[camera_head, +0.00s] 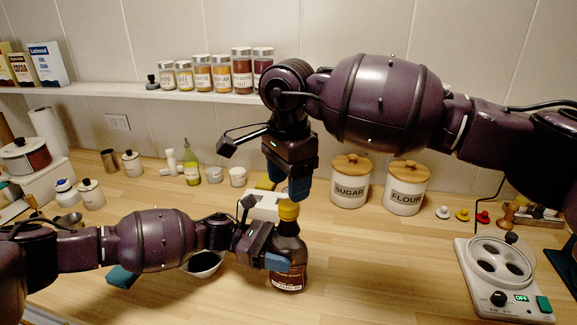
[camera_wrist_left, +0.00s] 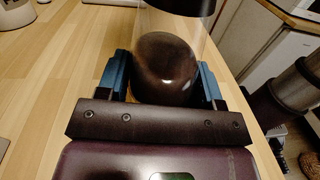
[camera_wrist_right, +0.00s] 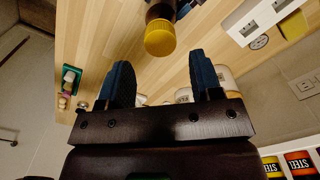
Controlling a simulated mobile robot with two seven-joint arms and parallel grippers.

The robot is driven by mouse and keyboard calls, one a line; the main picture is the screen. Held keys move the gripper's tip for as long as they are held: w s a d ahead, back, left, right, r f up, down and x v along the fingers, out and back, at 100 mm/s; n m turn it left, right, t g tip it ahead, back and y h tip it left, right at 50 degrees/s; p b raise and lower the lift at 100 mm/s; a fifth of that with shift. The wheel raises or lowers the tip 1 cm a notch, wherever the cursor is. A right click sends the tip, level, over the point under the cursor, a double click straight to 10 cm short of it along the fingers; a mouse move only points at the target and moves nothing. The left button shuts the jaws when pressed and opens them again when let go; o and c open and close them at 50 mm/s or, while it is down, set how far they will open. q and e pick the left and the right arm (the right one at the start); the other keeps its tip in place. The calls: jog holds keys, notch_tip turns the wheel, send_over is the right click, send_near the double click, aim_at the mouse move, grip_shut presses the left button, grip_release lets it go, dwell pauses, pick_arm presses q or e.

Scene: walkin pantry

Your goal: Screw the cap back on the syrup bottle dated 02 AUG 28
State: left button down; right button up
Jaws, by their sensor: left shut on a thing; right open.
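The brown syrup bottle (camera_head: 287,252) stands upright on the counter, with a label whose date is too small to read. A yellow cap (camera_head: 288,210) sits on top of its neck; I cannot tell how tightly. The cap also shows in the right wrist view (camera_wrist_right: 160,40), beyond the fingertips. My left gripper (camera_head: 276,262) is shut around the bottle's body, which fills the space between its fingers in the left wrist view (camera_wrist_left: 165,65). My right gripper (camera_head: 297,188) is open and empty, pointing down just above the cap. Its two fingers are apart in the right wrist view (camera_wrist_right: 160,82).
A white holder (camera_head: 262,205) stands right behind the bottle. A bowl (camera_head: 204,264) is left of it, partly behind my left arm. Sugar (camera_head: 350,188) and flour (camera_head: 404,194) canisters stand at the back. A white device (camera_head: 500,275) is at right. Counter right of the bottle is clear.

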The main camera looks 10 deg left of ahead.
jog(key=shift+f, duration=2.5)
jog(key=c, duration=0.9)
jog(key=m, duration=0.7)
jog(key=shift+c, duration=0.2)
jog(key=m, duration=0.7)
jog(key=shift+m, duration=0.4)
jog(key=o, duration=1.1)
